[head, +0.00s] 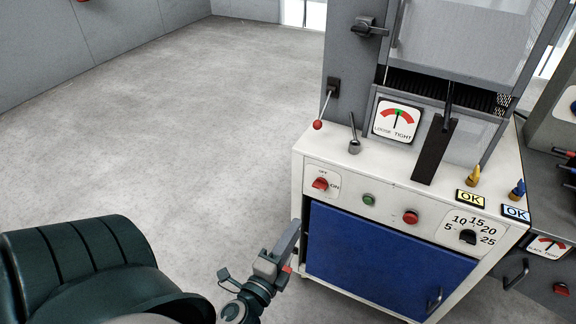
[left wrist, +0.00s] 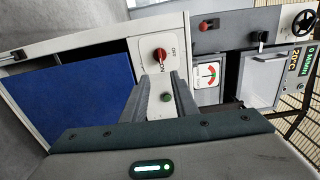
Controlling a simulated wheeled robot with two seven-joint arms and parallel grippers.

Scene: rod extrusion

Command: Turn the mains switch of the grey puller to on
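A red rotary switch (head: 320,184) with OFF above it and ON to its right sits at the left of the white front panel of a machine with a grey upper part. It also shows in the left wrist view (left wrist: 160,54), just beyond the fingertips. I cannot tell clearly which mark its handle points to. My left gripper (head: 292,240) is below and left of the switch, apart from it. In the left wrist view its two fingers (left wrist: 164,82) stand apart with nothing between them. My right gripper is not in view.
The panel also has a green button (head: 369,199), a red button (head: 410,217) and a black dial (head: 468,237). A lever with a red ball (head: 318,125) stands above. Below is a blue door (head: 370,250). A darker grey machine (head: 540,270) adjoins on the right. Floor at left is clear.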

